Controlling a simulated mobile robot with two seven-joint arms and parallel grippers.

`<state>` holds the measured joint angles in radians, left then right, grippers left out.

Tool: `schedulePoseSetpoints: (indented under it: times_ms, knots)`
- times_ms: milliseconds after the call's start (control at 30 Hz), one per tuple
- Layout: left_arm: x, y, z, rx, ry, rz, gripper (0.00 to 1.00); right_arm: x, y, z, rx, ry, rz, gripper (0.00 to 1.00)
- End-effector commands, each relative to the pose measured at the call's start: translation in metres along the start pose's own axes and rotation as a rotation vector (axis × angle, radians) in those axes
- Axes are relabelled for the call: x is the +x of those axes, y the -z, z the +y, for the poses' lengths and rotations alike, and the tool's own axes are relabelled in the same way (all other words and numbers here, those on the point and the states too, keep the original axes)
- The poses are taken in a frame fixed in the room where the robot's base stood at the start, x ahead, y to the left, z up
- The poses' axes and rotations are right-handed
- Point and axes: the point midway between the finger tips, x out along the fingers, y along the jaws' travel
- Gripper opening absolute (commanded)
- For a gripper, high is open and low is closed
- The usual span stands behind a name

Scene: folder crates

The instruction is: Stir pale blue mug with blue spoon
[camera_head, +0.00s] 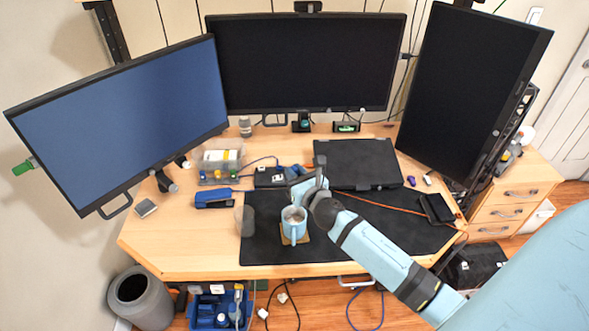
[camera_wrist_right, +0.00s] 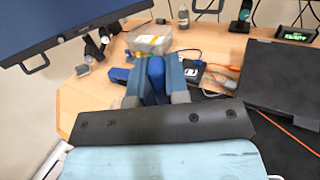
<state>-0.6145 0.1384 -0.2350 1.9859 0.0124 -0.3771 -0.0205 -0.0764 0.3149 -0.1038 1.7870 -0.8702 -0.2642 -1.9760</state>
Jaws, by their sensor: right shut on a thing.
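The pale blue mug (camera_head: 292,228) stands upright on a brown coaster (camera_head: 303,240) on the black desk mat, with its handle toward the front edge. Something pale shows inside it. My right gripper (camera_head: 298,183) is just behind and above the mug. In the right wrist view its two fingers (camera_wrist_right: 156,78) are shut on the blue spoon (camera_wrist_right: 155,68), seen as a dark blue piece between them. The spoon's lower end is hidden, so I cannot tell whether it is inside the mug. My left gripper is not in view.
A blue stapler-like object (camera_head: 214,198) and a clear box (camera_head: 222,156) are farther left. A closed black laptop (camera_head: 357,163) lies behind right. Monitors surround the back. The mat's right part is mostly clear beyond my arm.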

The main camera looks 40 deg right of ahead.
Motion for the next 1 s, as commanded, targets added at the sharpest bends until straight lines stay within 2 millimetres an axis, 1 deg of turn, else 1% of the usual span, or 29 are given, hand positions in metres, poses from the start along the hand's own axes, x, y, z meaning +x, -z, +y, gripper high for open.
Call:
schedulePoseSetpoints:
  times_ms: [267,467,600,833,900,1000]
  knots:
    - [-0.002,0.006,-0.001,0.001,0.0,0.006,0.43,0.0,-0.001,0.0,-0.003,0.0,0.001,0.0]
    - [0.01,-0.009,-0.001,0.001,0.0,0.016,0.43,0.0,0.026,0.0,-0.002,0.0,0.001,0.0]
    - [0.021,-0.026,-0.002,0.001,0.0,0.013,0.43,0.0,0.048,0.0,-0.001,0.001,0.002,0.0]
    - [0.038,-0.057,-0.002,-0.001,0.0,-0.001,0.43,0.0,0.081,0.0,-0.002,0.001,0.001,0.0]
    - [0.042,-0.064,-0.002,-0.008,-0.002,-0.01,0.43,0.0,0.089,0.0,-0.001,0.001,0.001,0.0]
    - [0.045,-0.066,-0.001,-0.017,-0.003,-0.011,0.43,0.0,0.098,0.0,-0.001,0.001,0.001,0.0]
